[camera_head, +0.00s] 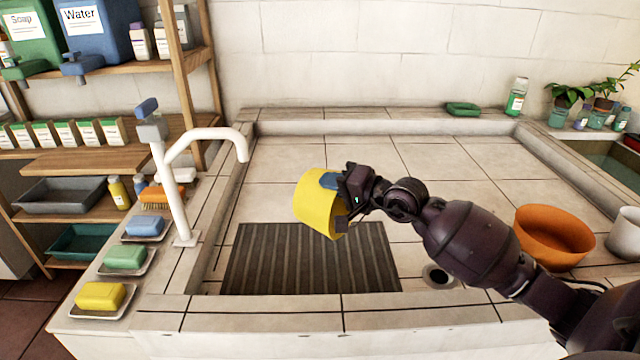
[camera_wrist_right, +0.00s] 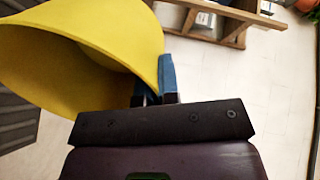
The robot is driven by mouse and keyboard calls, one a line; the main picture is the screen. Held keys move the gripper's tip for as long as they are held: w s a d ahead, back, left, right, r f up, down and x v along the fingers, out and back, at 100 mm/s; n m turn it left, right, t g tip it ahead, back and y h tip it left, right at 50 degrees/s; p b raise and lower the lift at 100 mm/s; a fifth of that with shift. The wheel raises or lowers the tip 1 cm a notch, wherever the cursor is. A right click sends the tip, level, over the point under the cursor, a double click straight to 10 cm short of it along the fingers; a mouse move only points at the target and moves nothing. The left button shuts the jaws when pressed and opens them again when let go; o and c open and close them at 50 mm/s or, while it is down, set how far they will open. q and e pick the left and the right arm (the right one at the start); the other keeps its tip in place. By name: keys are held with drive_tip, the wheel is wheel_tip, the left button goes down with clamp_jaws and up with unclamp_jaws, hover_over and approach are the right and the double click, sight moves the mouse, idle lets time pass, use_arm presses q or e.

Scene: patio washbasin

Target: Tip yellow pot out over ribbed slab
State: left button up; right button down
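The yellow pot (camera_head: 314,205) is held in the air by my right gripper (camera_head: 338,187) above the back part of the ribbed slab (camera_head: 300,265). The pot is tilted, and its inside does not show in the head view. In the right wrist view the yellow pot (camera_wrist_right: 90,45) fills the upper left, its wide mouth toward the lower left, with no contents visible. The blue fingertips (camera_wrist_right: 160,82) are closed on its wall. The dark ribbed slab lies in the basin floor and also shows at the left edge of the wrist view (camera_wrist_right: 14,120). My left gripper is in neither view.
An orange bowl (camera_head: 553,237) and a white cup (camera_head: 625,235) stand at the right. A round drain (camera_head: 438,276) lies right of the slab. A white tap (camera_head: 178,190) rises at the left, beside soap dishes (camera_head: 103,299). The tiled floor behind the pot is clear.

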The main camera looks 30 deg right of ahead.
drive_tip(key=shift+s+d+f+t+b, duration=0.2)
drive_tip(key=shift+s+f+t+b, duration=0.1)
drive_tip(key=shift+s+f+b, duration=0.15)
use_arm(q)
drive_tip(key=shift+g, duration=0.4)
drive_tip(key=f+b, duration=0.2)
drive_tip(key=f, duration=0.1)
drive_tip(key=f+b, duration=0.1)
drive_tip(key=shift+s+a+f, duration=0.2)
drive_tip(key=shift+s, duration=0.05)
use_arm(e)
drive_tip(key=shift+s+d+r+t+y, duration=0.1)
drive_tip(key=shift+s+d+t+y, duration=0.15)
drive_tip(key=shift+s+t, duration=0.25)
drive_tip(key=shift+s+d+r+t+y, duration=0.1)
drive_tip(key=shift+s+d+t+y, duration=0.15)
drive_tip(key=shift+s+t, duration=0.25)
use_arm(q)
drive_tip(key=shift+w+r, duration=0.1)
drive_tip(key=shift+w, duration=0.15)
use_arm(e)
drive_tip(key=shift+s+r, duration=0.1)
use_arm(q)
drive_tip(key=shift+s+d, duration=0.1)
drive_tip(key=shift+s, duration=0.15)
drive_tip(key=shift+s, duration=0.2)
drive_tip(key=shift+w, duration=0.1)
